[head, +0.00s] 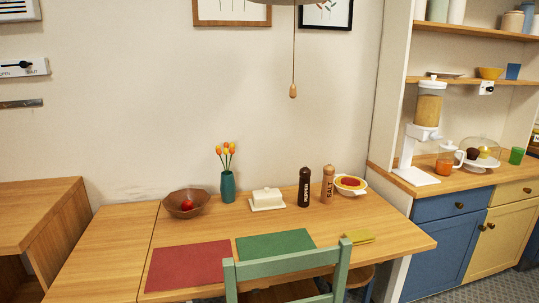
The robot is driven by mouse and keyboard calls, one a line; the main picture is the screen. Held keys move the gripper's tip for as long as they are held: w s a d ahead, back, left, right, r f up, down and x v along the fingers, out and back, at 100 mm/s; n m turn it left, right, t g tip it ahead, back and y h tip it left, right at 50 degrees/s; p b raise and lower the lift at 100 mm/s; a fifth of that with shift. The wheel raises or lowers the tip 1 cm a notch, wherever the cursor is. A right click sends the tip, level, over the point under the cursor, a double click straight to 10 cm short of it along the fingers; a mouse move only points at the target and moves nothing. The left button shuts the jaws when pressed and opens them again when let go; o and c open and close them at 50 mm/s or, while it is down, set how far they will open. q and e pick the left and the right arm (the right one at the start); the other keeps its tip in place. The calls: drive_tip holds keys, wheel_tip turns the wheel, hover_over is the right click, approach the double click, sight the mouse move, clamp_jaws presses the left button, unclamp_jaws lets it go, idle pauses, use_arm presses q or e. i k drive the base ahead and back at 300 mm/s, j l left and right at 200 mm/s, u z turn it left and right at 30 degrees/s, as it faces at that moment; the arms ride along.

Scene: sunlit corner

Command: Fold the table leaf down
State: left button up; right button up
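The wooden table (390,237) stands against the wall. Its leaf (100,250) is the left section, set off by a dark seam, and it is up, level with the rest of the top. The leaf looks bare. A brown bowl (178,209) with a red apple (187,205) stands just right of the seam at the back. A red placemat (190,266) lies with its left edge at or very near the seam; I cannot tell whether it crosses. The leaf's underside and supports are hidden. Neither of my grippers is in view.
A green placemat (275,244), teal vase (228,187), butter dish (267,198), pepper mill (304,188) and salt mill (328,184) are on the table. A green chair (287,266) stands at the front. A wooden cabinet (40,215) stands left of the leaf. A pull cord (294,60) hangs above.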

sight(107, 264)
drive_tip(key=u, duration=1.35)
